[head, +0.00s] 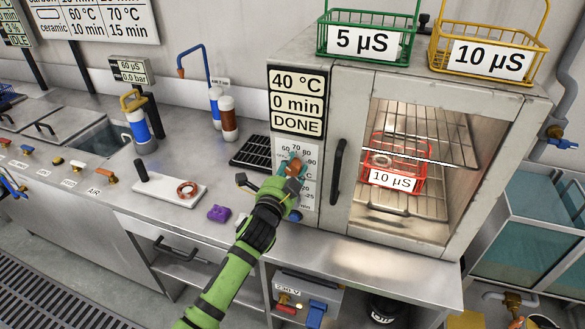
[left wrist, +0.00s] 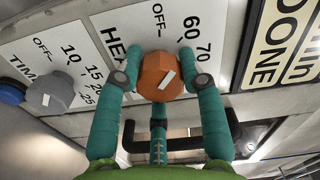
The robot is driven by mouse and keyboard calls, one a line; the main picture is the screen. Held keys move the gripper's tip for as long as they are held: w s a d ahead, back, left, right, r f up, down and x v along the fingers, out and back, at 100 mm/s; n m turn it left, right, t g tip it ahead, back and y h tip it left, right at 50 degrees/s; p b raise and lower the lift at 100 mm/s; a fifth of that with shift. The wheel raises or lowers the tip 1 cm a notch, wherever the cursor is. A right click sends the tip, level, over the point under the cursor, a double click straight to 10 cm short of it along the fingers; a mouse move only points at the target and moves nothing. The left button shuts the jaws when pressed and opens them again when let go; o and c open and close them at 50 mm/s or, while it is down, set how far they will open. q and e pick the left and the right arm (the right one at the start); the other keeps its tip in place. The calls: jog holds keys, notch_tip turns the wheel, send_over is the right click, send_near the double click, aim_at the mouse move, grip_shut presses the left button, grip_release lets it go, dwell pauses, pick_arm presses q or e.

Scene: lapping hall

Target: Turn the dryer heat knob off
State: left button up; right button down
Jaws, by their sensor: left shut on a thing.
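The dryer (head: 340,110) stands on the bench at the right, with a display (head: 297,101) reading 40 °C, 0 min, DONE. Its orange-brown heat knob (left wrist: 161,76) sits on a white dial plate marked OFF, 60 and 70; it also shows in the head view (head: 293,167). A white mark crosses the knob face; I cannot tell surely which label it points to. My left gripper (left wrist: 160,80) has its teal fingers shut on the knob from both sides, and partly covers the dial in the head view (head: 292,172). My right gripper is not in view.
The grey time knob (left wrist: 50,93) and a blue button (left wrist: 10,91) are beside the heat knob. The dryer door handle (head: 337,172) is close on the right. A red basket (head: 394,178) is inside the dryer. A purple object (head: 219,213) lies on the bench.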

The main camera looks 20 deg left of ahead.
pick_arm(q)
jog(key=n, duration=0.5)
jog(key=shift+a+r+n+p, duration=0.15)
jog(key=shift+n+p, duration=0.15)
jog(key=shift+n, duration=0.1)
dwell(0.4)
jog(key=o, duration=1.1)
jog(key=shift+f, duration=0.2)
jog(key=shift+o, duration=0.2)
jog(key=shift+s, duration=0.25)
jog(key=s, duration=1.1)
jog(key=shift+s+a, duration=0.2)
jog(key=shift+a, duration=0.05)
